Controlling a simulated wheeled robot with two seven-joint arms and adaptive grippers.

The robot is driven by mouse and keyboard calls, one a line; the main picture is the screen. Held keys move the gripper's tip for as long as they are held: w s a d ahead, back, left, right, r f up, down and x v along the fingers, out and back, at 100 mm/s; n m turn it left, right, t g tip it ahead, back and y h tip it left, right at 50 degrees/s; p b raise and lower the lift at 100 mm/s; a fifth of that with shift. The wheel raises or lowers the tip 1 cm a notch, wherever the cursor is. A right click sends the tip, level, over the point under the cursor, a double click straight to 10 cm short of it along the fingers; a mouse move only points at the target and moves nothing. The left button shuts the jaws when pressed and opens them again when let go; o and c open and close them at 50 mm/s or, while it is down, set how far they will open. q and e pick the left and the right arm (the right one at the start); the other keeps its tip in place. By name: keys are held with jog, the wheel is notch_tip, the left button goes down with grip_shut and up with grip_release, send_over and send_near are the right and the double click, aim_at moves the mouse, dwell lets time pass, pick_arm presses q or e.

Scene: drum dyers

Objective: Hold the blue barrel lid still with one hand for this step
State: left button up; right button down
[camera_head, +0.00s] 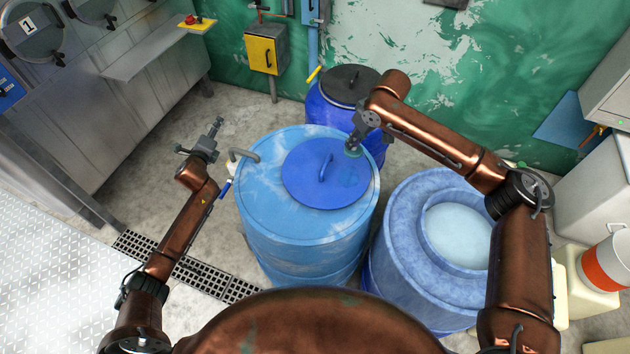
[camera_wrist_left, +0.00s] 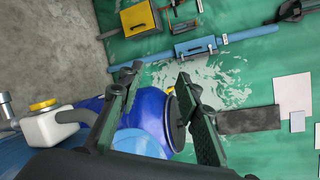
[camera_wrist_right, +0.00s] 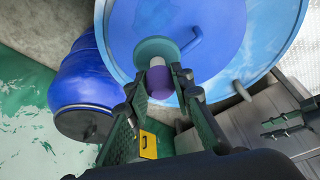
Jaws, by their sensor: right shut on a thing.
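The blue barrel lid (camera_head: 305,185) lies on top of the light blue barrel (camera_head: 265,220), with a raised bar handle on it. My right gripper (camera_head: 358,138) is at the lid's back right edge. It is shut on the purple grip (camera_wrist_right: 160,82) of a tool with a round teal head (camera_wrist_right: 155,50). The teal head overlaps the lid's edge in view; I cannot tell whether it touches. The lid also shows in the right wrist view (camera_wrist_right: 215,30). My left gripper (camera_head: 210,142) is open and empty, to the left of the barrel and apart from the lid.
A darker blue barrel with a black lid (camera_head: 350,85) stands behind. A blue tub of pale liquid (camera_head: 460,235) stands at right. A floor grate (camera_head: 195,270) and clear floor lie left.

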pick_arm(q)
jog(key=d+r+m+t+h, duration=0.1)
jog(key=d+r+m, duration=0.3)
jog(key=d+r, duration=0.3)
jog(key=m+g+h, duration=0.3)
jog(key=m+h, duration=0.1)
jog(key=m, duration=0.7)
send_near(324, 167)
jog(key=shift+w+d+r, duration=0.1)
jog(key=shift+w+d, duration=0.05)
jog(key=shift+w, duration=0.2)
jog(key=shift+d, duration=0.15)
jog(key=shift+w+d+f, duration=0.15)
jog(key=shift+w+f, duration=0.05)
jog(key=shift+w, duration=0.1)
jog(key=x, duration=1.1)
jog(key=shift+a+f, duration=0.15)
jog(key=shift+a, duration=0.05)
grip_shut()
